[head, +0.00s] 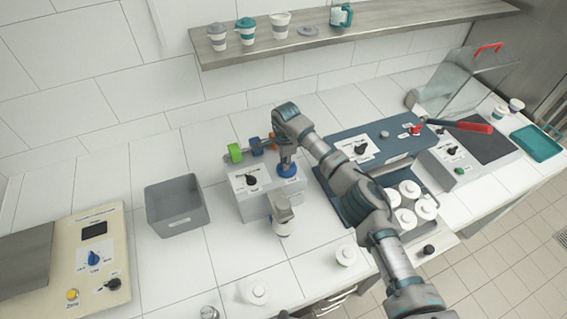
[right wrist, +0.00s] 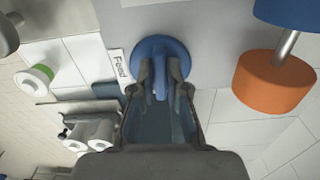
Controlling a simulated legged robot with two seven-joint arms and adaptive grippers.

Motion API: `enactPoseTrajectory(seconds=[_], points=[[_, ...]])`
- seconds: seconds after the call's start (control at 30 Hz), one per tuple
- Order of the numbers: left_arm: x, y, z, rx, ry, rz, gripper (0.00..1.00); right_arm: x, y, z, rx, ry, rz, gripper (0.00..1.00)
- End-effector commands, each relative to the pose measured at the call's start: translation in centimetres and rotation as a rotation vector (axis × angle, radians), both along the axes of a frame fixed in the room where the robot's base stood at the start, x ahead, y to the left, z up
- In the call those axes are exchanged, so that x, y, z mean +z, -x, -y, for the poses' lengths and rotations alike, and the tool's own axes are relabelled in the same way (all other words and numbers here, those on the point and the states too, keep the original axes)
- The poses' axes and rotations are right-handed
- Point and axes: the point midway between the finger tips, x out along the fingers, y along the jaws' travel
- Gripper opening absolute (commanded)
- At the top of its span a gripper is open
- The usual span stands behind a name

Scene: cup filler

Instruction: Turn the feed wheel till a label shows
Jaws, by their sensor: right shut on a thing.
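The feed wheel (head: 287,170) is a blue round knob on the top of the grey labelling machine (head: 254,206). In the right wrist view the blue wheel (right wrist: 160,58) has a raised grip, and a "Feed" plate (right wrist: 119,68) sits beside it. My right gripper (head: 286,160) points down at the wheel. In the right wrist view its two fingers (right wrist: 158,85) are shut on the wheel's raised grip, one on each side. I cannot make out a label in either view. My left gripper is not in view.
Green, blue and orange rollers (head: 236,153) stand at the machine's back edge, and an orange roller (right wrist: 273,82) is close by in the wrist view. A grey bin (head: 176,205) stands to the left. A tray of white-lidded cups (head: 405,203) is to the right.

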Motion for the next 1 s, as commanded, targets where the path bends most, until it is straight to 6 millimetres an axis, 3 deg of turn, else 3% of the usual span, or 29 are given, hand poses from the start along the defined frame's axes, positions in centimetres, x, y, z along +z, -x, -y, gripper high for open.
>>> enactPoseTrajectory(seconds=[0.03,1.0], points=[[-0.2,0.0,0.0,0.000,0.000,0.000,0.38,0.0,-0.5,0.7,-0.035,0.010,0.011,0.00],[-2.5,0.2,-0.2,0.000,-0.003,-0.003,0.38,-0.2,-0.3,1.1,-0.911,0.012,0.008,0.00]])
